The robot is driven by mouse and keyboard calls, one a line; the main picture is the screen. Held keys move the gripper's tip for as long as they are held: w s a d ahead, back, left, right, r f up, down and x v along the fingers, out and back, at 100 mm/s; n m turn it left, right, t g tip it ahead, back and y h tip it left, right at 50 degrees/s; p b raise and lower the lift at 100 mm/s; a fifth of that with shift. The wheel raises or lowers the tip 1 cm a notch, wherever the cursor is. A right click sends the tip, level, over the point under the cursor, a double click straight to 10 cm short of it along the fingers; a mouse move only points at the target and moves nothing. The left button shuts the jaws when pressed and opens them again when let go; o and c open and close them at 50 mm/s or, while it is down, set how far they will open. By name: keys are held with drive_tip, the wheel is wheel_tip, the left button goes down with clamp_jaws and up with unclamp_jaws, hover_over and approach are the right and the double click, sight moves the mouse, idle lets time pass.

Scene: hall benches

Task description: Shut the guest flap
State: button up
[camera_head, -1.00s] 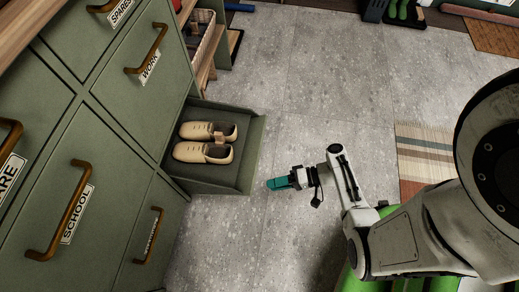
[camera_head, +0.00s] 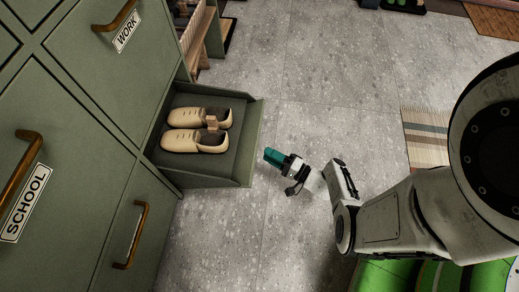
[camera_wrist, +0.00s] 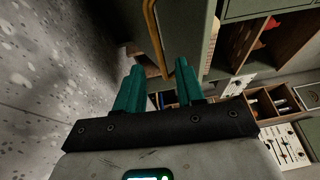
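An open green flap (camera_head: 251,145) stands tilted out from the low part of the green cabinet. No label on it is readable from here, so I cannot confirm its name. A pair of beige shoes (camera_head: 197,141) lies on the dark tray inside it. My gripper (camera_head: 273,157) is just right of the flap's outer edge, with a small gap in the head view. In the wrist view my gripper (camera_wrist: 158,74) has its two teal fingers apart with nothing between them. A green front (camera_wrist: 186,32) with a brass handle (camera_wrist: 154,38) shows just beyond the fingertips.
Closed cabinet fronts marked WORK (camera_head: 88,62) and SCHOOL (camera_head: 60,150) are at the left. A wooden rack (camera_head: 199,35) stands beyond the flap. A striped mat (camera_head: 425,138) lies at the right. The grey floor (camera_head: 310,75) between is clear.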

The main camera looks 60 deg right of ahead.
drive_tip(key=shift+w+d+r, duration=0.1)
drive_tip(key=shift+w, duration=2.35)
drive_tip(key=shift+c, duration=0.5)
clamp_jaws()
